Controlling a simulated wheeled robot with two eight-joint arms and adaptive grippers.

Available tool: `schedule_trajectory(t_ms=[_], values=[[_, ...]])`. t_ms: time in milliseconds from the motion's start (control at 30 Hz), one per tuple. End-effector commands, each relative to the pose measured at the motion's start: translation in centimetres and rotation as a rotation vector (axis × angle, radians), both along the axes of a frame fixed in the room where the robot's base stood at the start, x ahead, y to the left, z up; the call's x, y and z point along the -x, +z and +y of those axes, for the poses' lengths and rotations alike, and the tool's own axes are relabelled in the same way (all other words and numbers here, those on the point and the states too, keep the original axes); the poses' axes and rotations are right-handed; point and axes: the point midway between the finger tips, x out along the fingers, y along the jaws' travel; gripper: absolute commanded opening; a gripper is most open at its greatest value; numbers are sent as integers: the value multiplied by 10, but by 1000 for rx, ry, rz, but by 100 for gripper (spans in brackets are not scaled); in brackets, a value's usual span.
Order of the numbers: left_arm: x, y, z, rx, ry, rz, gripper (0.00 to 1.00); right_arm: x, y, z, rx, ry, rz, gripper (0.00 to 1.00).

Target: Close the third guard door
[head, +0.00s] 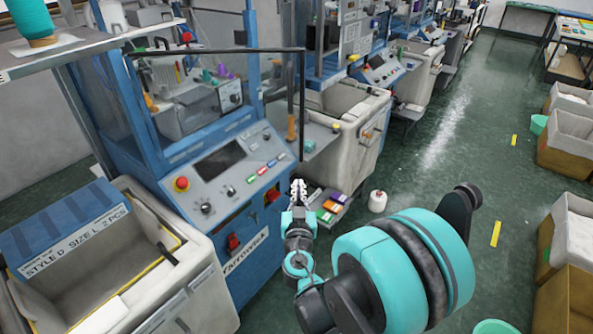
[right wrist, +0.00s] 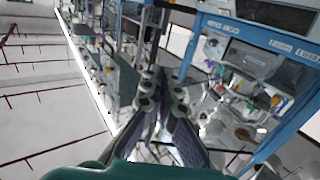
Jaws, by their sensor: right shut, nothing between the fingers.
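A clear guard door with a thin black frame (head: 303,95) stands swung out from the blue knitting machine (head: 226,217) nearest me in the head view. Its top bar runs across the machine's opening and its upright edge hangs over the control panel's right end. No number shows on the door, so I cannot tell its place in the row. My right gripper (head: 299,188) is shut and empty, below the door's upright edge and apart from it in the picture. It also shows, pointing away, in the right wrist view (right wrist: 163,78). My left gripper is out of view.
A control panel (head: 220,161) with a red emergency button (head: 181,183) slopes out below the opening. A grey bin (head: 190,270) stands at front left. A white cone (head: 377,201) and coloured boxes (head: 332,207) sit low beyond my gripper. The green aisle floor at right is partly clear.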

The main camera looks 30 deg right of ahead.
Motion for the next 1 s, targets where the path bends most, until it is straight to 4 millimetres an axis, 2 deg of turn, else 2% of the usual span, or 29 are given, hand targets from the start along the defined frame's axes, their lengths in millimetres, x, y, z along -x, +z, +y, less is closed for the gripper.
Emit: schedule_trajectory(t_ms=[400, 600, 800, 1000], values=[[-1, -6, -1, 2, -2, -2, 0, -72, -1, -44, -1, -3, 1, 0], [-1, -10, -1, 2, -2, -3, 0, -99, -1, -60, 0, -2, 1, 0], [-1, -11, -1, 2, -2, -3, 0, -112, 0, -67, 0, -2, 1, 0], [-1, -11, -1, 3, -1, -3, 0, -113, 0, -67, 0, -1, 1, 0]])
